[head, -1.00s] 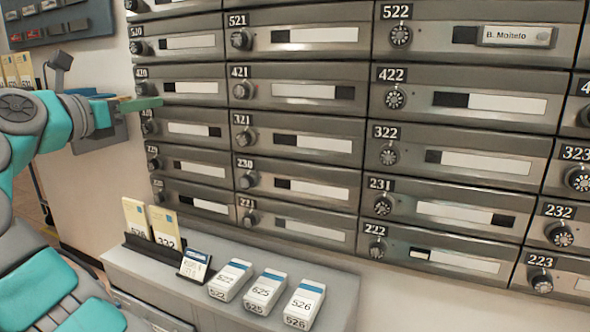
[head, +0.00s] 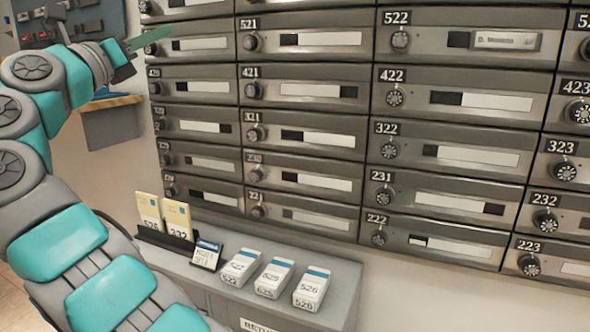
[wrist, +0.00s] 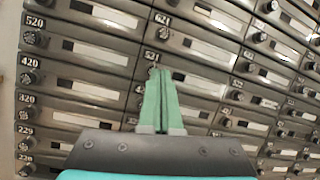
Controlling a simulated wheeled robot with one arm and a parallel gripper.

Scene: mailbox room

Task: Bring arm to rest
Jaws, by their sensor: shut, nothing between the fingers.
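My gripper (head: 150,40) is at the upper left of the head view, raised in front of the left column of mailboxes. Its green fingers point right, toward the mailbox wall. In the wrist view my gripper (wrist: 158,75) has its two green fingers together, with nothing between them. Behind the fingertips lies the mailbox wall (wrist: 75,95), with the doors 520, 420 and 320 to the left. I cannot tell how far the fingertips are from the doors.
A grey ledge (head: 335,270) below the mailboxes carries white numbered boxes (head: 274,278), a small sign (head: 206,255) and a black holder with yellow cards (head: 150,212). A wall shelf (head: 108,103) stands behind my arm. Tools hang on a panel (head: 85,22) at upper left.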

